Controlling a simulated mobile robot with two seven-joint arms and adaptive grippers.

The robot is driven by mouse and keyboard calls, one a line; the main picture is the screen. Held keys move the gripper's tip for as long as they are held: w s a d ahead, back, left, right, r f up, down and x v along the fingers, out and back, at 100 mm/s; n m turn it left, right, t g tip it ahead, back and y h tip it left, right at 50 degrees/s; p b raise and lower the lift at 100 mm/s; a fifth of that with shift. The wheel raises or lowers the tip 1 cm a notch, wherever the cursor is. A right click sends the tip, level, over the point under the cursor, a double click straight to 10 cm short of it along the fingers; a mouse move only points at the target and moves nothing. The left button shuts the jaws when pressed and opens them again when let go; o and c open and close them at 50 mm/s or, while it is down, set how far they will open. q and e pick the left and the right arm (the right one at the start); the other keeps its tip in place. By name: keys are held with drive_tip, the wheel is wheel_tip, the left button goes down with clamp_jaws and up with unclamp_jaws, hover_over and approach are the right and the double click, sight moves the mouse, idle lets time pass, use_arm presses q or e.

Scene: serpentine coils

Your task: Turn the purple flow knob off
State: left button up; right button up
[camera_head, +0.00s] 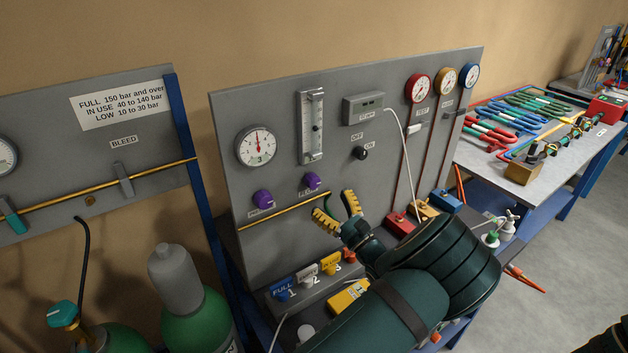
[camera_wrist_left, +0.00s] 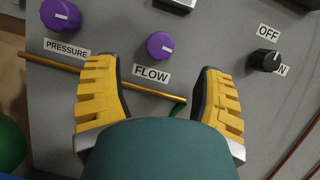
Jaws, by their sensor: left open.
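The purple flow knob (camera_head: 311,181) sits on the upright grey panel (camera_head: 235,110), to the right of the purple pressure knob (camera_head: 262,199). In the left wrist view the flow knob (camera_wrist_left: 160,45) is above its FLOW label, with a short white mark pointing to the right and slightly down. The pressure knob (camera_wrist_left: 60,15) is at the upper left there. My left gripper (camera_head: 336,207) has its yellow-padded fingers spread, with nothing between them. In the wrist view the gripper (camera_wrist_left: 160,85) straddles the FLOW label, below the knob and apart from it.
A brass pipe (camera_head: 285,211) runs below the knobs. A black ON/OFF switch (camera_head: 361,153) is to the right. A flow tube (camera_head: 311,125) and a gauge (camera_head: 256,146) are above. Numbered colored blocks (camera_head: 283,290) stand on the bench below. Green cylinders (camera_head: 196,315) stand at left.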

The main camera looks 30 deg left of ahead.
sight(316, 185)
use_arm(q)
drive_tip(key=x, duration=0.7)
drive_tip(key=shift+w+a+r+p, duration=0.1)
drive_tip(key=shift+w+a+p, duration=0.05)
drive_tip(key=shift+a+p, duration=0.15)
clamp_jaws()
